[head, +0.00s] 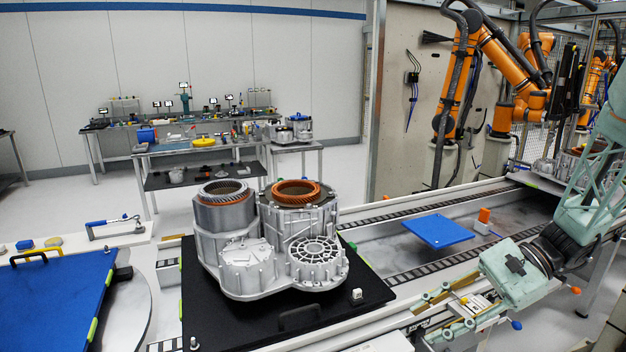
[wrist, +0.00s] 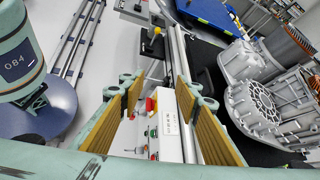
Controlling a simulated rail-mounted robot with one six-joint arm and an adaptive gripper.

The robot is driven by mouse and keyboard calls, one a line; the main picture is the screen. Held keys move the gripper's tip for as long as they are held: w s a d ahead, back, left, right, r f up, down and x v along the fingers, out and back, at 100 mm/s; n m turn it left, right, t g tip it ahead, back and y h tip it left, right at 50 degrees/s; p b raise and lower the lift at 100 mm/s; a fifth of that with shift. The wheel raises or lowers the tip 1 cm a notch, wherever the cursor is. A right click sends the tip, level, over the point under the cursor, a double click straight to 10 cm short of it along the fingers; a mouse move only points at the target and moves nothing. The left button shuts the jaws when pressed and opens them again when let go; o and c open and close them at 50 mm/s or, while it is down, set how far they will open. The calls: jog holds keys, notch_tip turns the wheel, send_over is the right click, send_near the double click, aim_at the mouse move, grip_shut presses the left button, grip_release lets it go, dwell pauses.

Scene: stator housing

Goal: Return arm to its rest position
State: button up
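My gripper (head: 428,318) is at the lower right of the head view, at the end of my pale green arm, over the near edge of the conveyor line. In the wrist view my gripper (wrist: 160,88) has its two yellow-padded fingers well apart with nothing held between them. The stator housing (head: 268,250), a grey metal casting, stands upright on a black plate, left of my gripper and apart from it. Copper windings (head: 297,191) show in its top openings. Part of the housing (wrist: 265,103) shows at the right of the wrist view.
A white panel with buttons (wrist: 169,122) lies below my fingers. A blue plate (head: 438,231) lies on the conveyor behind my gripper. A large blue board (head: 55,300) is at the left. Orange robot arms (head: 505,62) stand at the back right.

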jog(key=s+a+r+n+t+h, duration=0.2)
jog(key=s+r+n+h, duration=0.3)
jog(key=s+r, duration=0.5)
jog(key=s+a+r+n+t+h, duration=0.2)
jog(key=s+r+n+h, duration=0.4)
jog(key=s, duration=1.1)
jog(key=shift+s+a+r+n+t, duration=0.15)
jog(key=shift+a+r+n+t, duration=0.15)
jog(key=shift+r+n, duration=1.3)
jog(key=shift+r+m, duration=0.4)
dwell(0.5)
jog(key=shift+d, duration=0.15)
dwell(0.6)
